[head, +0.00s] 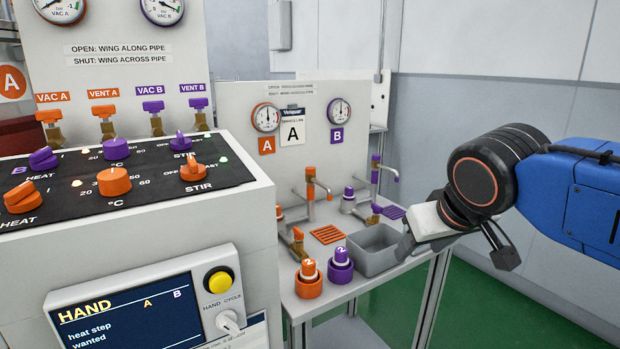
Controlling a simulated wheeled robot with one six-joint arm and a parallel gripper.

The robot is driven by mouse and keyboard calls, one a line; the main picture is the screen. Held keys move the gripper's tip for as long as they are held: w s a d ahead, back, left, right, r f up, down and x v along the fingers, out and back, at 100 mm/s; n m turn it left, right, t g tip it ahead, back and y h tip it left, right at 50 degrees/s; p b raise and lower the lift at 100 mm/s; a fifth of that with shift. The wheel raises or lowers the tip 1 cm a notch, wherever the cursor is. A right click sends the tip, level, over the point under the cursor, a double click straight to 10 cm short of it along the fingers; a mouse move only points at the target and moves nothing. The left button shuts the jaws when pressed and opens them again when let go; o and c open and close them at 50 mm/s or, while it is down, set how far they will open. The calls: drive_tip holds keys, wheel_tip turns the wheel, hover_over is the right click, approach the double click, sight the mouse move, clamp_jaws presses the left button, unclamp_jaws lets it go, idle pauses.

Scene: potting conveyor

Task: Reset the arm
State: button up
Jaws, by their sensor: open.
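My gripper (408,244) is at the right of the head view, at the end of my blue and black arm. It is open, with its fingers pointing left and down and no object visible in it. It appears just right of the grey open bin (372,263) on the side table. Its fingers overlap the bin's right edge in the picture; I cannot tell whether they touch it.
An orange-collared plug (309,284) and a purple one (341,265) stand on the table (327,308) left of the bin. Orange and purple taps rise behind. A large control cabinet (250,215) fills the left. Green floor (490,310) is clear at the right.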

drive_tip(key=s+d+f+m+g, duration=0.1)
drive_tip(key=s+d+f, duration=0.3)
drive_tip(key=s+f, duration=0.2)
drive_tip(key=s+d+f+m+g, duration=0.1)
drive_tip(key=s+d+f, duration=0.3)
drive_tip(key=f, duration=0.6)
drive_tip(key=shift+s+d, duration=0.15)
drive_tip(key=shift+s, duration=0.8)
